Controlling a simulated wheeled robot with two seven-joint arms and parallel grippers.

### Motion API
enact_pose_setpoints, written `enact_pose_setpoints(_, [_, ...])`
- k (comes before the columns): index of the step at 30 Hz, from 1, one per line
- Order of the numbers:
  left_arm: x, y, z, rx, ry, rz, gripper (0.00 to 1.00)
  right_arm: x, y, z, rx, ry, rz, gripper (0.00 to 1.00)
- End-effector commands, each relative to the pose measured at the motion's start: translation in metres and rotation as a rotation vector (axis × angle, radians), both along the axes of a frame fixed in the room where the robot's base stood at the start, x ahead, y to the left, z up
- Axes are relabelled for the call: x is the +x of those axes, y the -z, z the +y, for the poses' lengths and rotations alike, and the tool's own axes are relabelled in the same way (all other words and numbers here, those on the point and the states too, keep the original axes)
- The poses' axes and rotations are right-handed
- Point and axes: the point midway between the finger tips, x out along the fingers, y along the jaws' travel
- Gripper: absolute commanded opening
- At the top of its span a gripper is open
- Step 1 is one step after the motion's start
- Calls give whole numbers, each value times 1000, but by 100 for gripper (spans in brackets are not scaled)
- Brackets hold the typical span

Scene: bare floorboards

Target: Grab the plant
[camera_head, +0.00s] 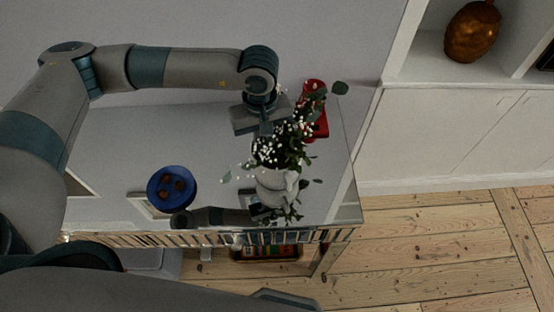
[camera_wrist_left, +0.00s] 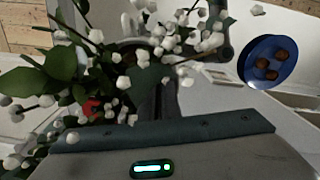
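The plant (camera_head: 285,150) has dark green leaves and small white blossoms. It stands in a pale vase (camera_head: 277,186) on the shiny tabletop. My left gripper (camera_head: 267,128) reaches down from above at the back left edge of the foliage. Its fingertips are largely hidden by leaves and blossoms, so I cannot tell whether they touch the stems or how far apart they are. In the left wrist view the plant (camera_wrist_left: 150,50) fills the upper left and middle, close in front of the gripper. My right gripper is not in view.
A blue plate (camera_head: 158,176) with brown round items lies left of the vase; it also shows in the left wrist view (camera_wrist_left: 284,50). A red object (camera_head: 318,122) stands behind the plant. The glossy tabletop (camera_head: 110,150) shows reflections. White cabinets (camera_head: 450,130) stand right.

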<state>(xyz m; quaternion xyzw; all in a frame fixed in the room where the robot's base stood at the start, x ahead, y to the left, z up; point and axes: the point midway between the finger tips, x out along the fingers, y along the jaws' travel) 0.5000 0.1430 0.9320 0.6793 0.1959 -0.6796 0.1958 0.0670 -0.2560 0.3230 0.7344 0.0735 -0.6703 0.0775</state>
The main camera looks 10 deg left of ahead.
Motion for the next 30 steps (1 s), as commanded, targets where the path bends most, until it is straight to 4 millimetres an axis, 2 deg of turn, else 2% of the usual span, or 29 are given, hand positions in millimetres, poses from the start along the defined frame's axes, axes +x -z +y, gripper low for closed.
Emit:
enact_pose_setpoints(17, [2, -8, -1, -4, 0, -6, 0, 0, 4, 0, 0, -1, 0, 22])
enact_pose_setpoints(22, [2, -21, -1, -4, 2, -7, 0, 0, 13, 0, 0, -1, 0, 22])
enact_pose_setpoints(27, [2, -42, -1, -4, 1, -9, 0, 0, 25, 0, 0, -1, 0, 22])
enact_pose_setpoints(30, [-3, -48, -14, -5, 5, -5, 0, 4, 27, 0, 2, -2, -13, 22])
